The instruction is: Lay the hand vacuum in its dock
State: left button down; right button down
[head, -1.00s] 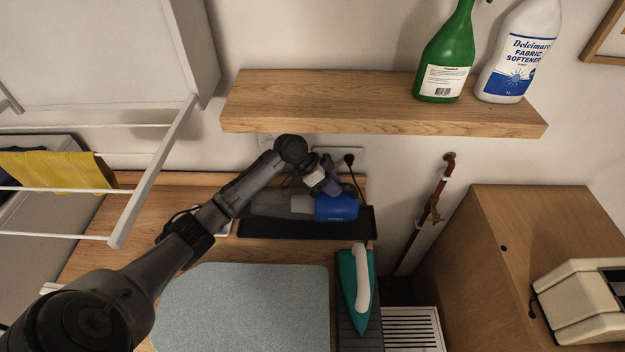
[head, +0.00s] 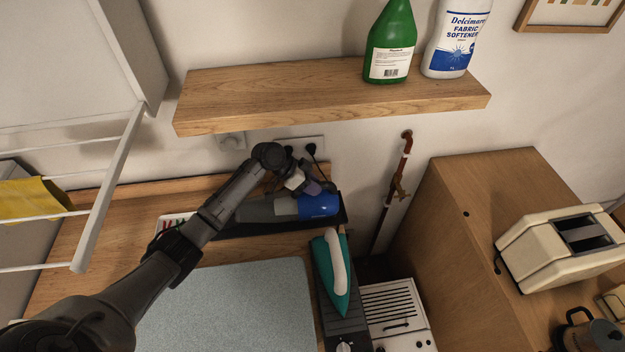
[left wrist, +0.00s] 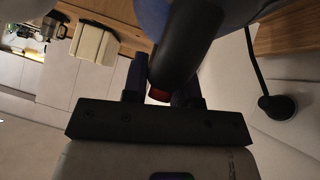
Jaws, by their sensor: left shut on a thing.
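The hand vacuum has a blue body (head: 318,206) and a grey, see-through nozzle (head: 262,210) pointing left. It lies lengthwise along the black tray-like dock (head: 285,231) at the back of the wooden worktop. I cannot tell whether it rests in the dock or hangs just above it. My left gripper (head: 311,188) is over the blue body, shut on the vacuum's handle. In the left wrist view, the dark handle (left wrist: 186,45) with a red button sits between the fingers. The right gripper is not in view.
A wooden shelf (head: 330,92) with a green bottle (head: 392,45) and a softener bottle (head: 456,40) overhangs the back. A teal iron (head: 330,272) stands right of a grey-blue mat (head: 235,305). A drying rack (head: 108,195) is at the left. A plug and cord (head: 312,150) hang behind the dock.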

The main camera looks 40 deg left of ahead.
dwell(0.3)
pick_arm(q)
jog(key=c, duration=0.9)
grip_release()
jog(key=shift+r, duration=0.15)
jog(key=v, duration=1.1)
jog(key=shift+s+a+r, duration=0.15)
jog(key=shift+a+r, duration=0.1)
jog(key=shift+a, duration=0.05)
